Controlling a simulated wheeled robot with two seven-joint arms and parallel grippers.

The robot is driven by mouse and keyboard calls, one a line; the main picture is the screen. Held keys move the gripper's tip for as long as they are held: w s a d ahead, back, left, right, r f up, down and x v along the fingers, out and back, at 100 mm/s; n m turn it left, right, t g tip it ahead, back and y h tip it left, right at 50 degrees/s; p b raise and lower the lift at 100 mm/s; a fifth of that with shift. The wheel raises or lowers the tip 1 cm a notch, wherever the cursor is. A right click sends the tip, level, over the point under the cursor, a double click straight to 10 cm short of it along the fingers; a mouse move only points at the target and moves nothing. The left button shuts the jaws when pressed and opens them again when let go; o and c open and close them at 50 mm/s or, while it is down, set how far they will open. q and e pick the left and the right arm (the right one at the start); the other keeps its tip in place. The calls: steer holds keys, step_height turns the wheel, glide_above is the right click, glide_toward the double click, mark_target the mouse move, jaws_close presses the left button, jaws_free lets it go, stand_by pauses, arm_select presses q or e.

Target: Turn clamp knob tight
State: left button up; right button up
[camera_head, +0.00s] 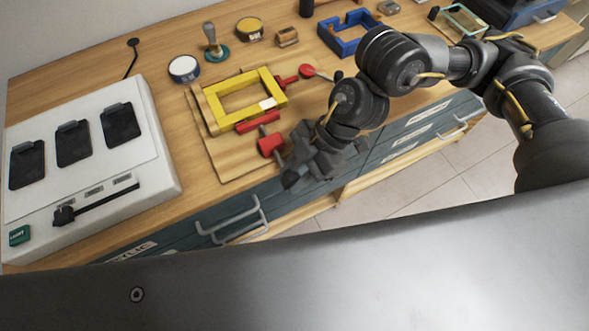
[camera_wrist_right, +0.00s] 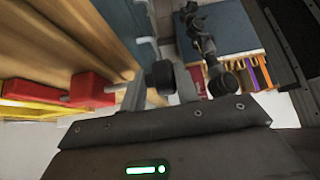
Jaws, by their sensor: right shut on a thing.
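A yellow frame (camera_head: 213,106) lies on a wooden board on the bench. Red clamp parts (camera_head: 268,145) sit along its near side, and the red clamp body also shows in the right wrist view (camera_wrist_right: 90,90) with a grey spindle. My right gripper (camera_head: 290,172) is at the bench's front edge, just beside the clamp. In the right wrist view its fingers (camera_wrist_right: 160,92) are shut on the black clamp knob (camera_wrist_right: 159,76). In the head view the knob is hard to make out beside the dark gripper. My left gripper is in neither view.
A white machine (camera_head: 150,150) with black pads stands at the left. A stamp (camera_head: 210,42), round tins (camera_head: 184,69) and a blue frame (camera_head: 345,40) stand behind the board. Drawers with metal handles (camera_head: 235,222) are below the front edge.

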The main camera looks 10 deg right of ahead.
steer(key=o, duration=0.8)
steer(key=shift+s+d+f, duration=0.15)
steer(key=shift+s+f, duration=0.05)
steer(key=shift+s, duration=0.25)
steer(key=shift+r, duration=0.1)
steer(key=shift+w, duration=0.15)
steer(key=shift+r, duration=0.1)
steer(key=shift+w+d+r, duration=0.1)
steer(key=shift+r, duration=0.15)
steer(key=v, duration=1)
